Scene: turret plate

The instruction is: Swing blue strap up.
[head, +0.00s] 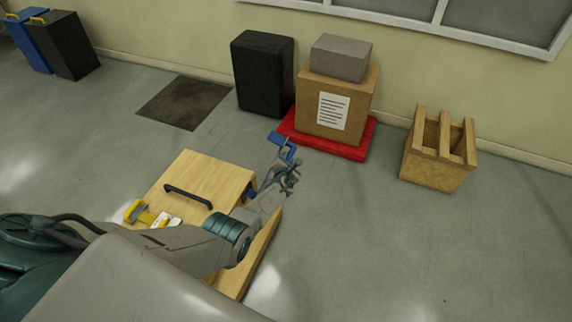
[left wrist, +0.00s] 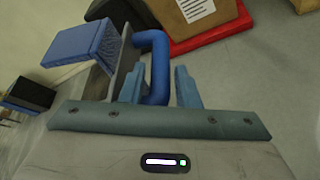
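The blue strap shows in the left wrist view as a thick bent blue bar (left wrist: 159,62) beside a flat blue pad (left wrist: 82,46). In the head view a blue piece (head: 281,139) shows just beyond my left gripper (head: 288,176), past the right side of a wooden box (head: 210,173). In the left wrist view the fingers of my left gripper (left wrist: 160,88) stand on either side of the bar. A narrow gap shows between the bar and the right finger, so the gripper looks open around it. My right gripper is not in view.
The box top has a black handle (head: 188,196) and a yellow clamp (head: 136,211). A carton (head: 361,110) stands on a red base (head: 356,149) beyond, beside a black case (head: 263,75). A wooden crate (head: 430,174) stands at right. The floor at lower right is clear.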

